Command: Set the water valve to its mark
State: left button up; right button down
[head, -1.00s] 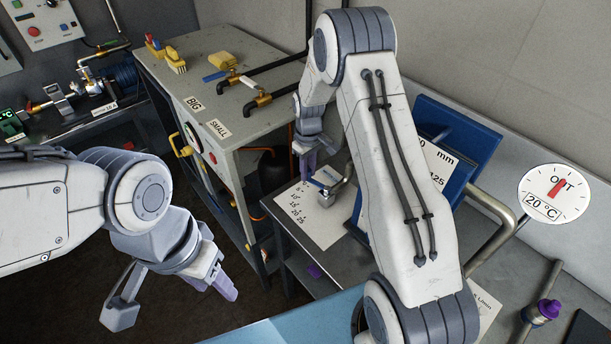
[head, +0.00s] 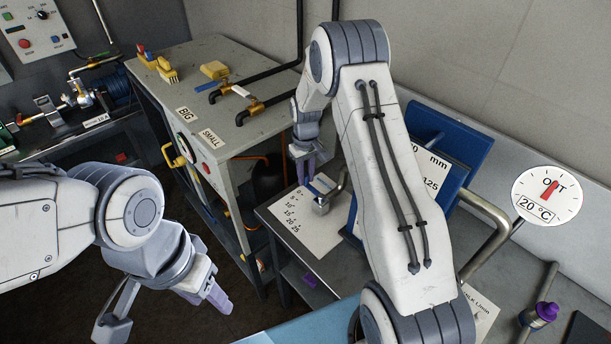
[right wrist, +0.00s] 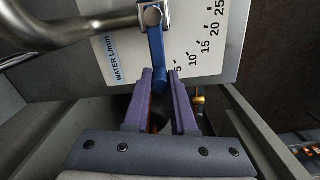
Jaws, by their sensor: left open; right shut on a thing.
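The water valve has a short blue lever (right wrist: 157,55) on a metal pipe, and it also shows in the head view (head: 322,184). Behind it is a white scale card (right wrist: 120,62) reading "WATER L/min" with numbers 5 to 25. In the right wrist view the lever's free end points down near the 5 end; I cannot make out a set mark. My right gripper (right wrist: 160,88) has its purple fingertips shut on the lever's end, one on each side. In the head view it is partly behind my arm (head: 303,165). My left gripper (head: 217,297) is open and empty, low at the left, away from the valve.
A grey cabinet (head: 222,135) with BIG and SMALL valves stands left of the bench. A round OUT dial (head: 546,194) reads 20 °C at the right. A blue panel (head: 455,145) stands behind my right arm.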

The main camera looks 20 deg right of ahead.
aim_at(306, 175)
jog(key=c, duration=0.7)
grip_release()
jog(key=shift+c, duration=0.2)
notch_tip(306, 175, up, 9)
jog(key=shift+w+r+b, duration=0.1)
jog(key=shift+b, duration=1)
jog(key=shift+r, duration=0.7)
jog(key=s+a+r+n, duration=0.2)
jog(key=s+a+r, duration=0.1)
jog(key=s+a, duration=0.45)
jog(key=s+a+r+n, duration=0.1)
jog(key=s+a+r, duration=0.2)
jog(key=s+a, duration=0.5)
jog(key=s+a+n+y, duration=0.1)
jog(key=s+a+n, duration=0.1)
jog(key=s, duration=1.6)
jog(key=shift+s+a+f+n, duration=0.15)
jog(key=shift+a+f+n, duration=0.2)
jog(key=shift+a, duration=0.55)
